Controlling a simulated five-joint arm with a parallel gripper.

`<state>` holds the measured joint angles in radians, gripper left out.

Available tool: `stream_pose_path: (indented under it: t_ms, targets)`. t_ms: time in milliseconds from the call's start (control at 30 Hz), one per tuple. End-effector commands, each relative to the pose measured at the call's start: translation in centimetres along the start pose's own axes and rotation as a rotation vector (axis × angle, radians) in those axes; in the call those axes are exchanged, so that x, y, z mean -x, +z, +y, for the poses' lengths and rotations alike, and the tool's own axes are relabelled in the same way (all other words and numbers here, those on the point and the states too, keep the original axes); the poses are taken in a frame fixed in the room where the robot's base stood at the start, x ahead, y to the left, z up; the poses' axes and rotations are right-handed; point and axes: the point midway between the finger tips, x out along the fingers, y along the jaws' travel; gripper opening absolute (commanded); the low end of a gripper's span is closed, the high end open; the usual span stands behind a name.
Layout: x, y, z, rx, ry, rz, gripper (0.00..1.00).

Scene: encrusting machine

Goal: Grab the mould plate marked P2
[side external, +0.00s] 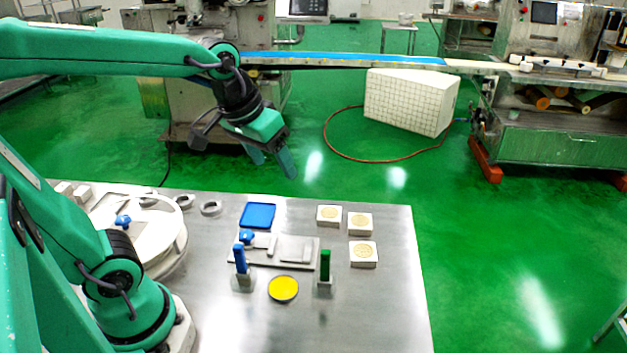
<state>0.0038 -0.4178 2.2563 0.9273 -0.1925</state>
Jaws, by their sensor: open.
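My gripper (272,162) is open and empty, high above the far edge of the steel table, with its fingers pointing down. Three pale square blocks with round tan patterns on top, which may be the mould plates, lie on the right part of the table. One is the back left block (329,216), one the back right block (360,224), and one the front block (363,255). No P2 mark can be read on any of them. My gripper is up and to the left of them, touching none.
A grey fixture plate (274,262) sits mid-table, with a blue upright piece (240,259) and a green one (325,264) in front. A blue tray (258,215), yellow disc (283,288) and metal rings lie near. The table's (395,310) front right is clear.

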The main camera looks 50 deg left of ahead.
Motion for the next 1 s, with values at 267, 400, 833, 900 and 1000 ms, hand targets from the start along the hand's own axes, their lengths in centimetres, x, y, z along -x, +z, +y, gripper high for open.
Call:
stream_pose_path:
  t_ms: [267,400,833,900,1000]
  targets:
    - [-2.9,-4.6,1.0,0.121,-0.019,-0.077,0.65]
    - [-4.7,-6.7,1.5,0.183,-0.032,-0.113,0.65]
    - [-12.4,-12.0,2.7,0.369,-0.085,-0.217,0.65]
    - [-13.9,-12.7,2.9,0.400,-0.096,-0.233,0.65]
    - [-16.1,-13.5,3.1,0.443,-0.112,-0.256,0.65]
